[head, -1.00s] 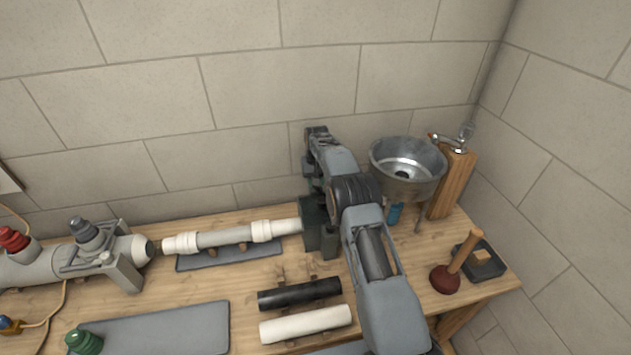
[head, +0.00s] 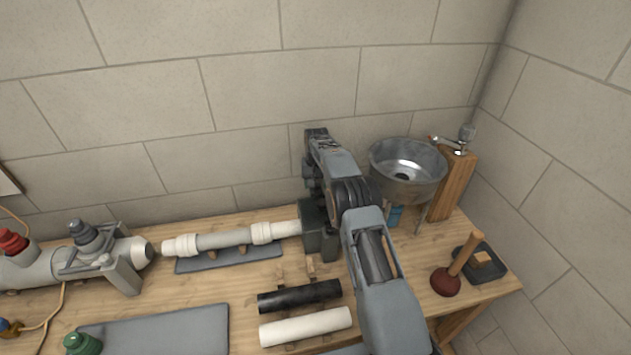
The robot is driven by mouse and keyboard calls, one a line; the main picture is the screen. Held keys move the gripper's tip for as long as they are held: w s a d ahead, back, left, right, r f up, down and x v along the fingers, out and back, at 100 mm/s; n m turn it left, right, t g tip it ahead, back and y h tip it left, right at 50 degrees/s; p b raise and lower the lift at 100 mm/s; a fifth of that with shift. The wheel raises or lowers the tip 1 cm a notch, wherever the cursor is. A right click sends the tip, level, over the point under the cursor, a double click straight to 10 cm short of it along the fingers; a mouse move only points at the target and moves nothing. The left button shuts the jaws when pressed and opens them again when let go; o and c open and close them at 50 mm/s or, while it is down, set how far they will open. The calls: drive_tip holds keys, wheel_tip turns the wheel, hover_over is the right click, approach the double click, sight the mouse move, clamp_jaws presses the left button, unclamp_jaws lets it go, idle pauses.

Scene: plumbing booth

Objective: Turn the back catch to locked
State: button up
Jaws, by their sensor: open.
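My gripper (head: 311,187) hangs at the far end of my arm, just above or behind the block. It is mostly hidden by my arm links. Its jaws are open, but the fingertips do not show clearly, and I cannot tell whether they touch anything.
A metal basin (head: 409,182) on legs stands close right of my arm, with a tap on a wooden post (head: 454,186) beyond. A plunger (head: 447,282) stands front right. Black (head: 299,296) and white (head: 305,326) tubes lie in front of the block.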

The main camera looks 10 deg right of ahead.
wheel_tip(320, 180, up, 14)
drive_tip(key=p, duration=0.1)
idle(0.5)
drive_tip(key=shift+d+f, duration=0.1)
hover_over(317, 186)
drive_tip(key=shift+n, duration=0.4)
wheel_tip(317, 186, down, 6)
drive_tip(key=shift+r, duration=0.2)
drive_tip(key=s+r+t, duration=0.2)
drive_tip(key=s+r, duration=0.4)
drive_tip(key=s, duration=1.2)
drive_tip(key=s+r+n+t, duration=0.1)
drive_tip(key=s+r, duration=0.5)
drive_tip(key=s, duration=1.3)
drive_tip(key=shift+s+t, duration=0.2)
drive_tip(key=shift+t, duration=0.5)
